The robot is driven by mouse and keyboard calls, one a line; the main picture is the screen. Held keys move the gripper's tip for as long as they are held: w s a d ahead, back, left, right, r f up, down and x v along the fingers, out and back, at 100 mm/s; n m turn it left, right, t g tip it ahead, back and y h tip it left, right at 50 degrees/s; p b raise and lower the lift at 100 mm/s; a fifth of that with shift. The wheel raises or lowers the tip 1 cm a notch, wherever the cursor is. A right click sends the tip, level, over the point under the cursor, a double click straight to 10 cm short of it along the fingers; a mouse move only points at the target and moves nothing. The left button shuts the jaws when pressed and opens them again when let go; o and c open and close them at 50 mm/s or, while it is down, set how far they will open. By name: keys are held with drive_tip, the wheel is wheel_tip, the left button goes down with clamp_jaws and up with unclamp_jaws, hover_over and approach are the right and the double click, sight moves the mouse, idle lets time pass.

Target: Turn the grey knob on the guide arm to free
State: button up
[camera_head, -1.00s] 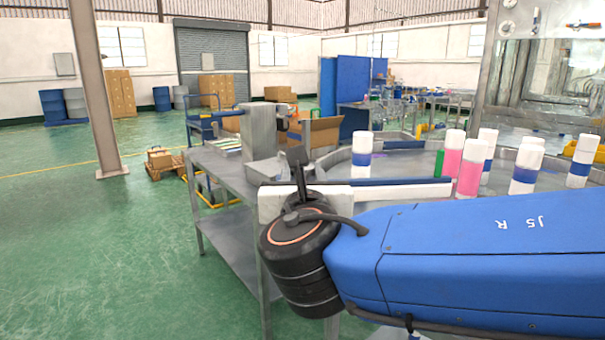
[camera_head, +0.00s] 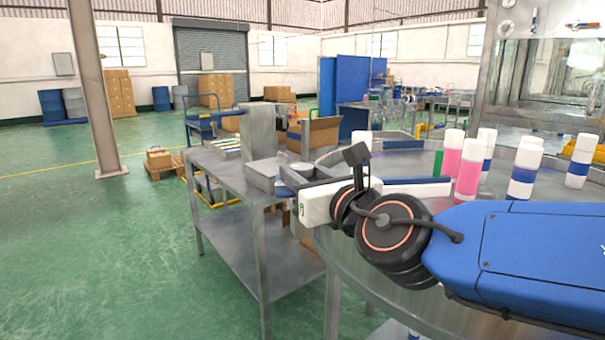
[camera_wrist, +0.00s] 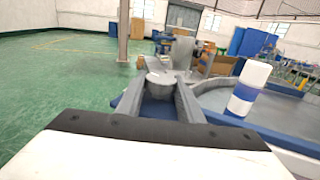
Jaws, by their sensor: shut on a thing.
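The grey round knob (camera_wrist: 160,79) shows between the two grey fingers of my gripper (camera_wrist: 162,88) in the wrist view. The fingers are shut on it, one on each side. Which way its setting points cannot be read. The blue guide arm (camera_wrist: 160,112) runs beneath the knob and fingers. In the head view, part of the blue guide arm (camera_head: 420,188) shows to the right of my gripper's white body. My gripper (camera_head: 297,178) reaches away over the near-left edge of the round table. Its fingertips and the knob are small and partly hidden there.
Several white-capped bottles, pink (camera_head: 469,170) or blue-banded (camera_head: 524,172), stand on the round metal table (camera_head: 400,165) to the right. A grey side table (camera_head: 228,170) with a metal post (camera_head: 259,130) stands to the left.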

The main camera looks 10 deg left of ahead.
drive_tip(key=shift+r+n+g+y, duration=0.1)
drive_tip(key=shift+n+g+y, duration=0.2)
drive_tip(key=shift+y, duration=0.1)
idle(0.5)
drive_tip(key=o, duration=1.1)
drive_tip(key=shift+c, duration=0.2)
drive_tip(key=v, duration=1.7)
drive_tip(key=shift+s+d, duration=0.1)
